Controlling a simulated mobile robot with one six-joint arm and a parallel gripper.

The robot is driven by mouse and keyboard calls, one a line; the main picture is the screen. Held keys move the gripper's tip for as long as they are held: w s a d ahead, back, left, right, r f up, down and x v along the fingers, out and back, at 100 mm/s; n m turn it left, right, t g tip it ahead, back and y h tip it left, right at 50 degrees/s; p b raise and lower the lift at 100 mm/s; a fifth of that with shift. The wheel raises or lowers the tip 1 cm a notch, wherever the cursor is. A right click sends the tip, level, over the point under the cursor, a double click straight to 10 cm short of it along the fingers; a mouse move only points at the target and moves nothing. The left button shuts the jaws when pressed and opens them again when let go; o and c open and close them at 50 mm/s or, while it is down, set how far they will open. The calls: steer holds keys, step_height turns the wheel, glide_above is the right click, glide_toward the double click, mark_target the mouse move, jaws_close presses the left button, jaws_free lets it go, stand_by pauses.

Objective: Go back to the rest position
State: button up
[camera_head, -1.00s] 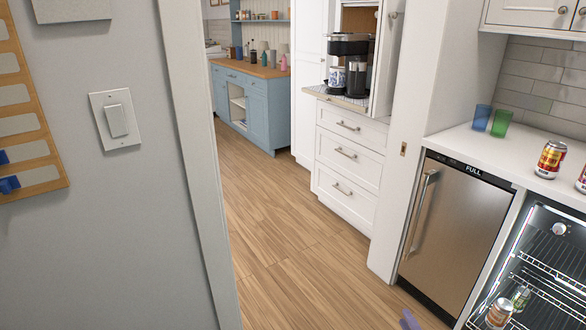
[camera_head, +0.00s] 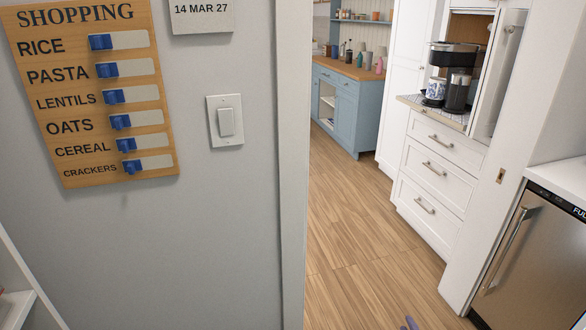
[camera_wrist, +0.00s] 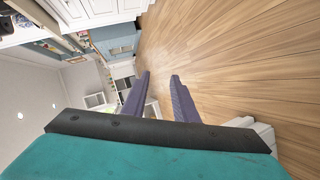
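My gripper (camera_wrist: 160,76) shows in the wrist view with its two purple fingers apart and nothing between them. It is over the wooden floor (camera_wrist: 230,50), clear of any object. In the head view only a small purple tip of it (camera_head: 411,323) shows at the bottom edge; the rest of the arm is out of that view.
A grey wall with a shopping board (camera_head: 95,95) and a light switch (camera_head: 226,122) stands at the left. A doorway opens onto free wooden floor (camera_head: 350,250). White drawers (camera_head: 430,170) with a coffee maker (camera_head: 455,75) above and a steel fridge (camera_head: 530,260) are at the right.

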steer(key=s+a+f+m+g+p, duration=0.1)
steer(key=a+f+m+g+p, duration=0.2)
steer(key=a, duration=0.6)
steer(key=s+a+f+m+g+p, duration=0.1)
steer(key=a+f+g, duration=0.35)
steer(key=a, duration=0.55)
steer(key=s+a+m+g, duration=0.2)
steer(key=s+m+g, duration=0.1)
steer(key=s, duration=0.5)
steer(key=s+a+f+m+g+y, duration=0.1)
steer(key=s+a+m+g, duration=0.2)
steer(key=s, duration=0.6)
steer(key=s+a+m+g+y, duration=0.1)
steer(key=s+a+m+g, duration=0.1)
steer(key=s+g, duration=0.3)
steer(key=s+p, duration=0.1)
steer(key=s, duration=0.2)
steer(key=shift+s+a+f+m+g, duration=0.2)
steer(key=shift+s+f+m+g, duration=0.1)
steer(key=shift+f+m+g, duration=0.1)
steer(key=shift+d, duration=0.1)
